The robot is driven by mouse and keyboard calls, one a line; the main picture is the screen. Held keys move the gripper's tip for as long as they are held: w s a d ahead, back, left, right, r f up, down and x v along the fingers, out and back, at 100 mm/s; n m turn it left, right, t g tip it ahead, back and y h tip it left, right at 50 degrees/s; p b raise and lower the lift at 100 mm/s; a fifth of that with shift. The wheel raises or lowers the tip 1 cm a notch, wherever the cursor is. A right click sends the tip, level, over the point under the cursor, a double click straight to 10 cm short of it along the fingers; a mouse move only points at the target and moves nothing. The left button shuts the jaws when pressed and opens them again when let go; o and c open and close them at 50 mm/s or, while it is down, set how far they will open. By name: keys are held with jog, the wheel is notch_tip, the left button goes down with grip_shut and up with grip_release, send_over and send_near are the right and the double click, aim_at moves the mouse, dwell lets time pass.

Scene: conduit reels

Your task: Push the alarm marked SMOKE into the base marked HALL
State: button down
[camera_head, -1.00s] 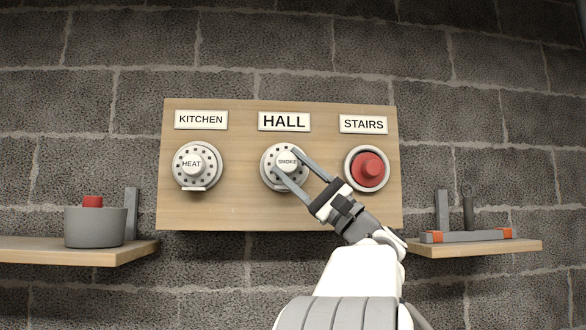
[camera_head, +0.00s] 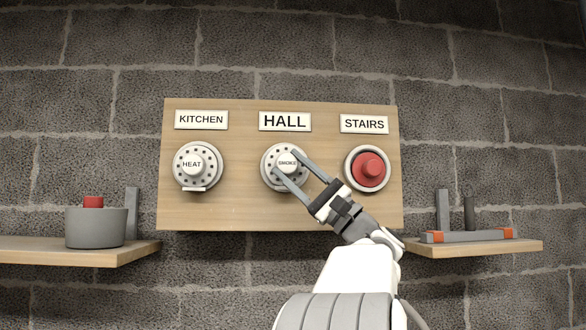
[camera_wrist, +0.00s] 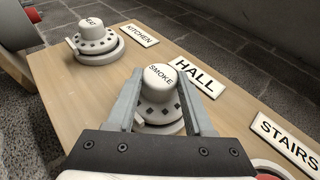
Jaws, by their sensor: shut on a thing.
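The white round alarm marked SMOKE (camera_head: 287,163) sits at the base (camera_head: 268,180) under the HALL label (camera_head: 285,121) on the wooden board. My gripper (camera_head: 283,163) has a finger on each side of the alarm's raised middle and is shut on it. The wrist view shows the SMOKE alarm (camera_wrist: 160,90) between the fingers, with the base's pale rim (camera_wrist: 172,128) showing below it. I cannot tell whether the alarm is fully seated, as the fingers hide part of the join.
An alarm marked HEAT (camera_head: 193,163) is under KITCHEN (camera_head: 201,119) at the left. A red plug (camera_head: 369,169) fills the ring under STAIRS (camera_head: 364,124), close to my gripper's right. A left shelf (camera_head: 70,252) holds a grey pot (camera_head: 95,228); a right shelf (camera_head: 480,247) holds a grey rack (camera_head: 465,237).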

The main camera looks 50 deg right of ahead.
jog(key=shift+w+d+y, duration=0.25)
jog(key=shift+d+y, duration=0.05)
dwell(0.7)
grip_release()
dwell(0.9)
jog(key=s+a+b, duration=0.5)
jog(key=s+a, duration=0.1)
jog(key=shift+s, duration=0.4)
dwell(0.7)
jog(key=shift+d, duration=0.1)
dwell(0.3)
